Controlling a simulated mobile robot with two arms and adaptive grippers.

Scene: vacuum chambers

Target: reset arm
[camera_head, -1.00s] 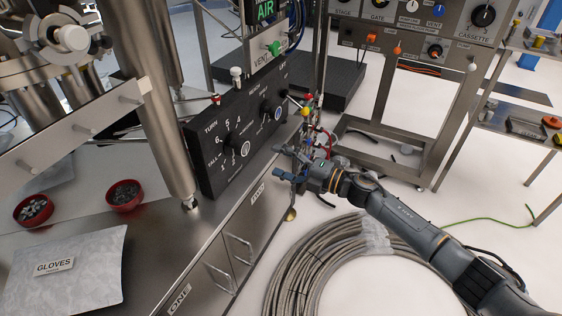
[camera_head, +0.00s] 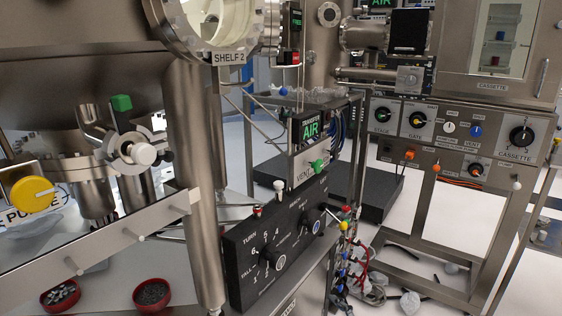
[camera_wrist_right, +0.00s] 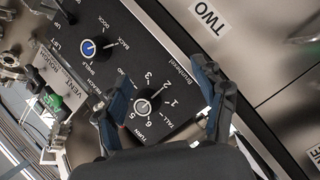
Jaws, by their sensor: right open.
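My right gripper (camera_wrist_right: 158,72) shows only in the right wrist view. Its two dark blue fingers are apart, with nothing held between them. Behind the fingers is the black control panel (camera_wrist_right: 125,55), with a numbered knob (camera_wrist_right: 142,107) appearing between them and a blue-centred knob (camera_wrist_right: 88,47) beyond. I cannot tell how far the fingers are from the panel. In the head view the same panel (camera_head: 240,262) stands on the bench at lower centre, and no arm of mine shows there. My left gripper is in neither view now.
A tall steel post (camera_head: 195,190) rises left of the panel. Two red bowls of small parts, one left (camera_head: 60,294) and one right (camera_head: 152,293), sit on the bench. A steel frame with a knob panel (camera_head: 455,130) stands at right. Cables (camera_head: 365,285) hang beside the bench.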

